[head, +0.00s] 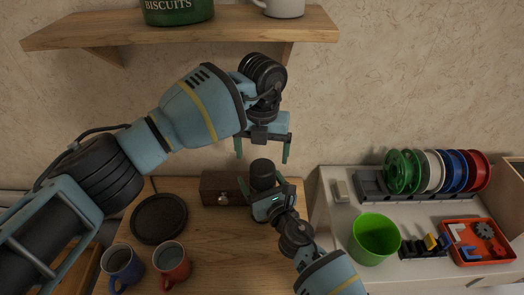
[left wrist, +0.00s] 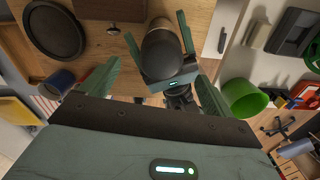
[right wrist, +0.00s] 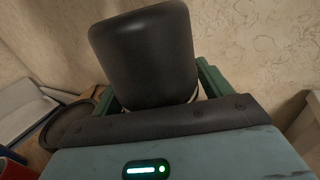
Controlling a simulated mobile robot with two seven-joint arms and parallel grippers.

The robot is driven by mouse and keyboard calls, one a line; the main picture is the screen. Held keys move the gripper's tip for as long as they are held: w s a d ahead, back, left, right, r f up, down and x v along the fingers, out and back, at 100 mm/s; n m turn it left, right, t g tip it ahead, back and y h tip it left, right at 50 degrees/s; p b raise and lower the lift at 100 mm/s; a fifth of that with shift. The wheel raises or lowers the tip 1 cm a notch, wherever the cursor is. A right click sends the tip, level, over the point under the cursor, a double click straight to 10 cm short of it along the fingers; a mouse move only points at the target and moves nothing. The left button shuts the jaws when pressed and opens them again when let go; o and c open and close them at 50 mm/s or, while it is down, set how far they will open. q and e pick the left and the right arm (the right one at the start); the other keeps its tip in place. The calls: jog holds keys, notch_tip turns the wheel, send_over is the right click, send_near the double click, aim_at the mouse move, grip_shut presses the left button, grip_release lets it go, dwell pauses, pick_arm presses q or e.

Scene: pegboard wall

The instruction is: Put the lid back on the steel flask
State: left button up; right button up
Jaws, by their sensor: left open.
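A dark, round-topped cylinder, which looks like the lid (head: 262,172), stands upright over the table's back edge. It fills the top of the right wrist view (right wrist: 145,50) and also shows in the left wrist view (left wrist: 162,52). A thin pale rim, likely the steel flask (right wrist: 194,96), shows below it; the rest of the flask is hidden. I cannot tell how firmly the lid sits. My right gripper (head: 267,197) has its fingers on both sides, apparently shut on the flask. My left gripper (head: 262,150) is open, empty and pointing down just above the lid.
A brown box (head: 222,190) with a knob stands left of the lid. A black round plate (head: 158,218), a blue mug (head: 122,266) and a red mug (head: 171,262) are on the table. A green cup (head: 375,240) and spool rack stand right. A shelf (head: 200,30) overhangs above.

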jog(key=shift+o, duration=0.9)
pick_arm(q)
notch_tip(320, 180, up, 3)
jog(key=shift+f+p, duration=0.1)
jog(key=shift+p, duration=0.4)
jog(key=shift+w, duration=0.1)
pick_arm(e)
jog(key=v, duration=0.8)
jog(key=shift+a, duration=0.1)
